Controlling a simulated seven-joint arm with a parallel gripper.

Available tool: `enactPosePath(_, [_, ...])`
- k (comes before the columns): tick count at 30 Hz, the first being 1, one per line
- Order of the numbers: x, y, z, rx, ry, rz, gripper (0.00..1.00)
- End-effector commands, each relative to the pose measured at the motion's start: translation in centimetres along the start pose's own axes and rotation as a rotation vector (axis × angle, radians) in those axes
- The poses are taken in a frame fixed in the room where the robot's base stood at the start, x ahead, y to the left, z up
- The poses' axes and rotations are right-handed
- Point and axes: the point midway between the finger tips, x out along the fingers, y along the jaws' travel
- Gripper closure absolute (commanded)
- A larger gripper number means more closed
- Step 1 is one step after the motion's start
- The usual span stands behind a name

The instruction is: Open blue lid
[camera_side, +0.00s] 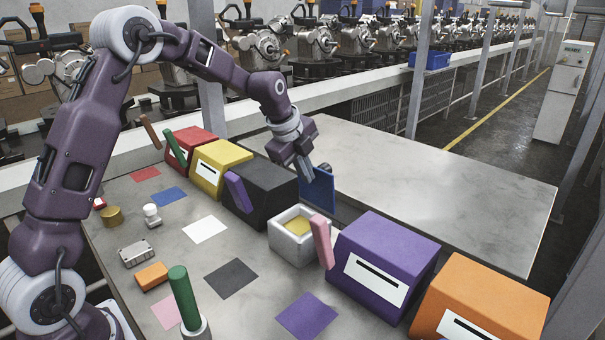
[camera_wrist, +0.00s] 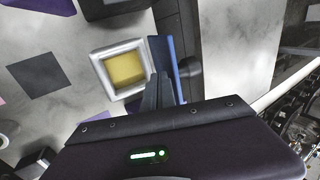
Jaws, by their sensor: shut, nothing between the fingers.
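The blue lid (camera_side: 318,190) stands steeply upright at the back edge of a small white box (camera_side: 291,247), whose top is open. A yellow surface (camera_side: 298,226) shows inside the box. My gripper (camera_side: 307,172) is shut and empty, pointing down at the upper left edge of the lid. In the wrist view my shut fingers (camera_wrist: 160,92) are right beside the lid (camera_wrist: 163,58), with the white box (camera_wrist: 146,62) to its left. I cannot tell whether the fingers touch the lid.
A black box (camera_side: 262,186) stands left of the white box and a purple box (camera_side: 380,262) right of it. Other coloured boxes continue the row. A pink bar (camera_side: 322,242) leans close to the white box. Bare table (camera_side: 430,190) lies behind the lid.

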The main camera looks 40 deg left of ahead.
Motion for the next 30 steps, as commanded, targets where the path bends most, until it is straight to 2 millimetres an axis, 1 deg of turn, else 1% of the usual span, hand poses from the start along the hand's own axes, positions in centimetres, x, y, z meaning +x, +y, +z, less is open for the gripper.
enactPosePath(5, [0.0, -0.3, 0.0, 0.0, 0.0, 0.0, 1.0])
enactPosePath(7, [0.2, -1.2, 0.0, 0.002, 0.001, -0.001, 1.0])
enactPosePath(12, [1.2, -4.2, 0.0, 0.001, 0.001, -0.002, 1.0])
enactPosePath(15, [1.8, -5.3, 0.0, 0.0, 0.0, -0.002, 1.0])
enactPosePath(19, [2.0, -5.8, 0.0, 0.0, 0.0, -0.001, 1.0])
enactPosePath(30, [1.8, -5.6, 0.0, 0.0, 0.0, -0.001, 1.0])
